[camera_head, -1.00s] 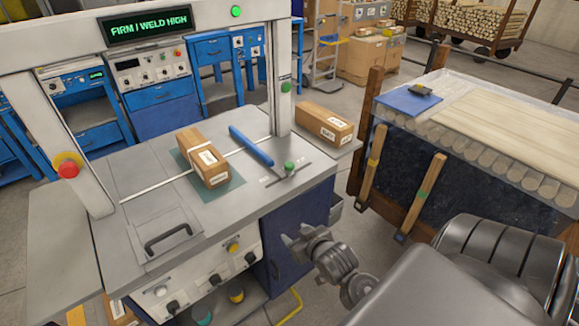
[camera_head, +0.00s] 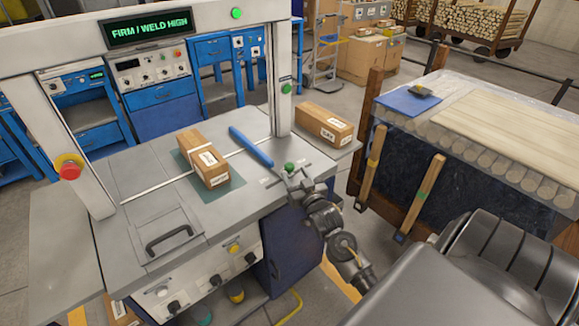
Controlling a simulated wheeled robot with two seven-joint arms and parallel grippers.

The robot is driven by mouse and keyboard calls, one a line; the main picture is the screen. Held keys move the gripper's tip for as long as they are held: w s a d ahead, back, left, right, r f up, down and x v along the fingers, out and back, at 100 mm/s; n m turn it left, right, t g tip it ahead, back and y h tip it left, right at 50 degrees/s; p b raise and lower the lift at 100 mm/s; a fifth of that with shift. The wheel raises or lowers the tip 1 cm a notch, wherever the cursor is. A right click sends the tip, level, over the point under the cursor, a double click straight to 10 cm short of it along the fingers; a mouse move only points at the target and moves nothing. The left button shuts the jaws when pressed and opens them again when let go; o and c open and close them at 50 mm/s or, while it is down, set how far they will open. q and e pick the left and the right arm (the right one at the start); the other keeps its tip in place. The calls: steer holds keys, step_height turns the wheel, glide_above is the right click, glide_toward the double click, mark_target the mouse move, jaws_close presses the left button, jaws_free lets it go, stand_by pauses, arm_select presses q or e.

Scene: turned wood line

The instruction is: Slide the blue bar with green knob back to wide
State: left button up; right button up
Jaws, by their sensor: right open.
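The blue bar (camera_head: 250,146) lies diagonally on the grey machine table, close to the right post of the arch. Its green knob (camera_head: 289,167) stands at the bar's near right end, by a slot in the table top. A cardboard box (camera_head: 204,160) with a strap sits on a green patch left of the bar. My right gripper (camera_head: 290,175) is open at the table's right edge, with its fingers right at the green knob; I cannot tell whether they touch it. My left gripper is not in view.
The grey table (camera_head: 120,180) has a hatch with a black handle (camera_head: 168,238). Another box (camera_head: 324,124) lies behind the right post (camera_head: 281,70). A red stop button (camera_head: 68,168) is on the left post. A wood-topped bench (camera_head: 500,130) stands to the right.

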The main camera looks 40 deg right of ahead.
mark_target(291, 170)
steer(key=x, duration=0.5)
jaws_close()
stand_by(0.3)
